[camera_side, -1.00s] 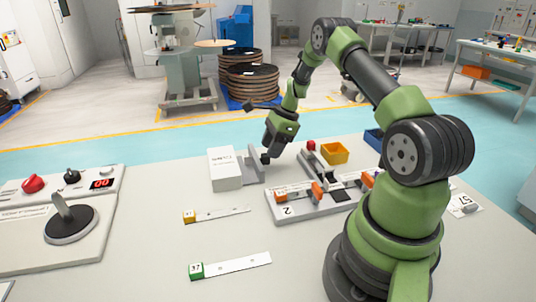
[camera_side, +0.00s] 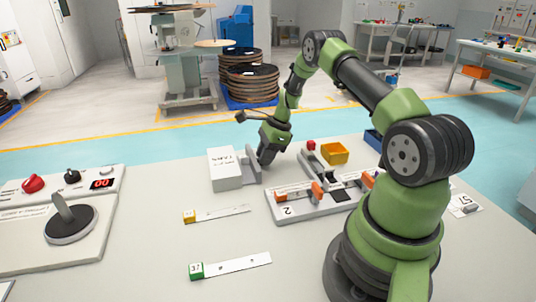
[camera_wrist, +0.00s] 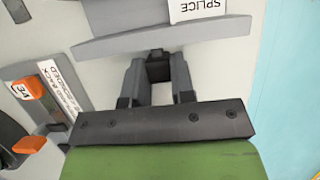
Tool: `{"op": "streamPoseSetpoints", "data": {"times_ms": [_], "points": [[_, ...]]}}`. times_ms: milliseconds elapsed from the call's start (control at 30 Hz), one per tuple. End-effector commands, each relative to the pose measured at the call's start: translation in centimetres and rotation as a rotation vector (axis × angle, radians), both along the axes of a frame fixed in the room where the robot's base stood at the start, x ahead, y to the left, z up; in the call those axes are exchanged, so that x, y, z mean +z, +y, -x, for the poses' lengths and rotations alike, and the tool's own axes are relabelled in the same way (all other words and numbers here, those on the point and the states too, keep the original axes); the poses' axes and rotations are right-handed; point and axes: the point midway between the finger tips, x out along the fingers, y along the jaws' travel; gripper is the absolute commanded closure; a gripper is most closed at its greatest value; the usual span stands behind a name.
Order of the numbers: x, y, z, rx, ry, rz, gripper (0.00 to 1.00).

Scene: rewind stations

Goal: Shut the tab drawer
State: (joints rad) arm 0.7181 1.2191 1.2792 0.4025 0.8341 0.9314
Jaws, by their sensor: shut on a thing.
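The tab drawer is part of a white box (camera_side: 226,170) with a printed top, standing on the table left of my gripper (camera_side: 265,162). Its grey drawer front (camera_side: 252,174) stands out from the box's right side, so the drawer is partly open. In the wrist view, the grey front (camera_wrist: 215,36) crosses the top of the picture, with a white label reading SPLICE (camera_wrist: 198,8) beyond it. My gripper (camera_wrist: 157,72) is shut on the small dark handle (camera_wrist: 156,55) at the middle of the front. The drawer's inside is mostly out of view.
A grey rack with orange clamps (camera_side: 290,208) stands right of the drawer, near my arm. A yellow bin (camera_side: 335,153) and a red block (camera_side: 311,145) are behind it. Two tagged strips (camera_side: 220,214) lie in front, and a control panel (camera_side: 65,225) is at left.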

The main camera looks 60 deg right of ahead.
Motion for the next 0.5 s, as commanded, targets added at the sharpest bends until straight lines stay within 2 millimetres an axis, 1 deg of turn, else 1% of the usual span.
{"op": "streamPoseSetpoints", "data": {"times_ms": [33, 100, 200, 500], "points": [[0.0, 0.7, -0.8, 0.006, -0.002, 0.002, 1.00], [0.0, 1.6, -1.7, 0.006, -0.001, 0.002, 1.00], [0.0, 2.5, -2.6, 0.003, -0.002, 0.003, 1.00], [0.0, 2.9, -3.0, 0.000, -0.004, 0.001, 1.00]]}}
